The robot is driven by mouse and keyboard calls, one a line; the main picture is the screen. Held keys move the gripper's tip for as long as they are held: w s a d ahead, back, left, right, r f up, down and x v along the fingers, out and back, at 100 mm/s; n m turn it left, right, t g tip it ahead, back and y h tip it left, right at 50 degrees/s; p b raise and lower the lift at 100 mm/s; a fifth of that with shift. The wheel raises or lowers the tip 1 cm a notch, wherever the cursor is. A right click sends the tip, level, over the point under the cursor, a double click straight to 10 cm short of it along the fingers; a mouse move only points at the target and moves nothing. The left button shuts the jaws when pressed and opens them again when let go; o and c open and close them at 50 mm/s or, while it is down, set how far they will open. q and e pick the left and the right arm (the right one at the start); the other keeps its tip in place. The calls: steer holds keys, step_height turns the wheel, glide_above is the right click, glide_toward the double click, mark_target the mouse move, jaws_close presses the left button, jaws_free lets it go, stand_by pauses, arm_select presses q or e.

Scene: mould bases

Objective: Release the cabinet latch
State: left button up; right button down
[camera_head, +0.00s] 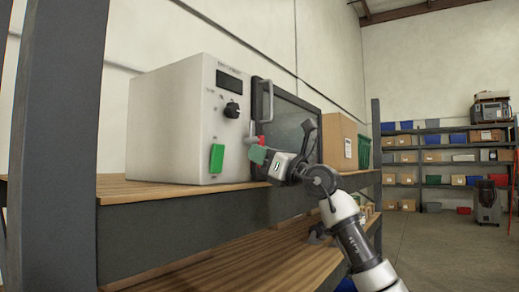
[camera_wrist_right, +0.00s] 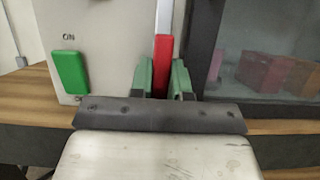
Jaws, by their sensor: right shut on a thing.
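The pale grey cabinet (camera_head: 165,125) stands on the wooden shelf, with a dark framed window door (camera_head: 285,115) on its right part. A red latch (camera_head: 261,140) sits low at the door's left edge, below a grey vertical handle (camera_head: 268,100). My right gripper (camera_head: 258,154) is at this latch. In the right wrist view the red latch (camera_wrist_right: 162,62) stands upright between the green fingers of my right gripper (camera_wrist_right: 163,78), which is shut on it. The latch's lower end is hidden behind the gripper. My left gripper is not in view.
A green ON switch (camera_head: 217,157) and a black knob (camera_head: 231,110) are on the cabinet front, left of the gripper. A cardboard box (camera_head: 340,140) and a green crate (camera_head: 364,152) stand to the right. A dark post (camera_head: 55,145) rises at left.

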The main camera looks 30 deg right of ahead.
stand_by(0.3)
steer(key=c, duration=1.1)
jaws_free()
steer(key=shift+d, duration=0.1)
steer(key=shift+s+d+f+b, duration=0.1)
steer(key=shift+s+f+b, duration=0.15)
steer(key=shift+b, duration=0.05)
steer(key=b+v, duration=0.5)
steer(key=v, duration=0.5)
steer(key=shift+s, duration=0.1)
